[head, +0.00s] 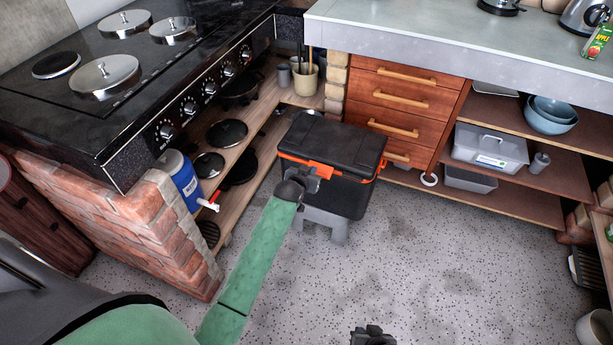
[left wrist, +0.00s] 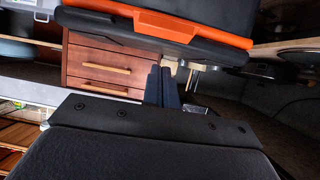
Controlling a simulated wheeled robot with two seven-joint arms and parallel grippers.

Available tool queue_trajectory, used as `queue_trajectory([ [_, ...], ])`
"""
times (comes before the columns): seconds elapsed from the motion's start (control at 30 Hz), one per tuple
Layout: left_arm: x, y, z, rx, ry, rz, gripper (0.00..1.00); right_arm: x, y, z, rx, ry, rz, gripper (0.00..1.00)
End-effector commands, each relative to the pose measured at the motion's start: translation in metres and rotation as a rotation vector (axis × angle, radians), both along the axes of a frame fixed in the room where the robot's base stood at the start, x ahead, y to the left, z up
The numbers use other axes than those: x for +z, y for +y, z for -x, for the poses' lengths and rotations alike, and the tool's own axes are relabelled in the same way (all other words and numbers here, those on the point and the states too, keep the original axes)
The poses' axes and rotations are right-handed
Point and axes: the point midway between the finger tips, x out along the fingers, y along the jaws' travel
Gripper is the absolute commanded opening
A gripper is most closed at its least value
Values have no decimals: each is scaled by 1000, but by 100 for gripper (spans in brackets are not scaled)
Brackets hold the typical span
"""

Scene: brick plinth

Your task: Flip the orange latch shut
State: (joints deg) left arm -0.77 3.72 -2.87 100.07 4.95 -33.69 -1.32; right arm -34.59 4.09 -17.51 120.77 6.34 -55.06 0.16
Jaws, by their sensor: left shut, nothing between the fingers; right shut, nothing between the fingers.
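A black toolbox (head: 345,139) with orange trim sits on a grey stand, its lid down. The orange latch (head: 320,168) is on its front edge, just above my left gripper (head: 310,184). The gripper partly covers the latch's lower part, so I cannot tell in the head view whether they touch. In the left wrist view the toolbox's orange front (left wrist: 160,25) spans the top, and my shut, empty left fingers (left wrist: 162,86) are just below it. My right gripper (head: 372,336) is shut and empty at the bottom edge of the head view, away from the toolbox.
A brick plinth (head: 150,225) with a black stove (head: 130,75) stands to the left. A blue-and-white container (head: 187,183) with a red-tipped spout is on the shelf beside my left arm. Wooden drawers (head: 405,105) stand behind the toolbox. The speckled floor (head: 450,250) at the right is open.

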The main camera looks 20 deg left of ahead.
Motion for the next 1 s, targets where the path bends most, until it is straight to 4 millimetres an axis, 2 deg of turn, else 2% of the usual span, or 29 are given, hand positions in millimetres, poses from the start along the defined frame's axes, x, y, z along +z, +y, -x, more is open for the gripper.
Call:
queue_trajectory([
  [0.1, -10, -2, -17, 0, 2, 0, 0, 3, 0, 0, 0, 2, 1, 0],
  [0.2, -25, -2, -20, 0, 3, 0, 0, 6, 0, 0, 1, 4, 0, 0],
  [0.4, -40, -2, -26, 0, 1, 0, 0, 11, -1, -1, 1, 0, 0, 0],
  [1.0, -46, -2, -27, 0, -9, 1, 0, 5, -1, -3, -1, -5, 0, 0],
])
